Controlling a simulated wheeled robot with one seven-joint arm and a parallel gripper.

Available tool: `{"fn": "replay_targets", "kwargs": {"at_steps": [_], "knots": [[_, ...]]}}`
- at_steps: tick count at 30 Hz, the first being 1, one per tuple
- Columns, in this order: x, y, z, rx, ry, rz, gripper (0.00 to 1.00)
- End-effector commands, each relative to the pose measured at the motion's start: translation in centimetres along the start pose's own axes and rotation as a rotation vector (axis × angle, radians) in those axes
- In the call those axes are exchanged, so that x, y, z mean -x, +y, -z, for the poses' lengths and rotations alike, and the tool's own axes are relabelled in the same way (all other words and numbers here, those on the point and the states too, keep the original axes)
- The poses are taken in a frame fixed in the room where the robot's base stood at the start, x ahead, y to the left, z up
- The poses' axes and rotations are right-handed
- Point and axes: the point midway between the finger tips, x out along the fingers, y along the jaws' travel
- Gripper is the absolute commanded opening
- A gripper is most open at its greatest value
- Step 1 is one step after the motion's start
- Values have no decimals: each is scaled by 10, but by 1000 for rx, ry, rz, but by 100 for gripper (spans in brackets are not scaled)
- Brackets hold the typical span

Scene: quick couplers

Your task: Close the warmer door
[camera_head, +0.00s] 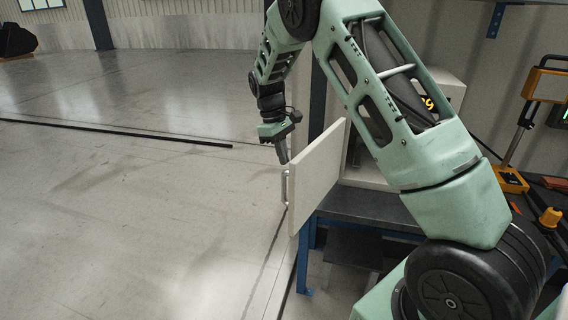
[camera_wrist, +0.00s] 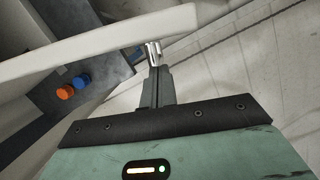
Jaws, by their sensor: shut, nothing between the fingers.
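The white warmer door (camera_head: 318,175) stands swung open, jutting out from the warmer (camera_head: 445,92) toward the left. A metal handle (camera_head: 285,187) is on its outer face. My gripper (camera_head: 283,157) is shut and empty, at the upper outer part of the door just above the handle. In the wrist view the door (camera_wrist: 90,45) crosses the upper left. The fingers (camera_wrist: 154,75) point at the handle (camera_wrist: 153,48) near the door's edge. I cannot tell whether they touch. My arm hides much of the warmer body.
The warmer stands on a dark bench (camera_head: 365,207) with blue legs. An orange-and-black stand (camera_head: 510,178) and an orange knob (camera_head: 550,216) are at the right. Blue and orange round parts (camera_wrist: 66,92) show beneath the door in the wrist view.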

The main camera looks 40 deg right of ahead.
Motion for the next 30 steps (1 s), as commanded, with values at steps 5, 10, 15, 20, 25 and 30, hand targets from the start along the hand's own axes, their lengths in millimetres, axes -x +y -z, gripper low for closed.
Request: {"fn": "replay_targets", "kwargs": {"at_steps": [5,10,15,20,25,30], "knots": [[-28,-2,-1,1,-5,4,0],[-58,-2,-2,1,-4,4,0],[-80,-2,-1,0,-1,3,0],[-90,-2,0,1,0,2,0],[-92,-2,0,1,2,1,0],[-91,-2,0,1,2,1,0]]}}
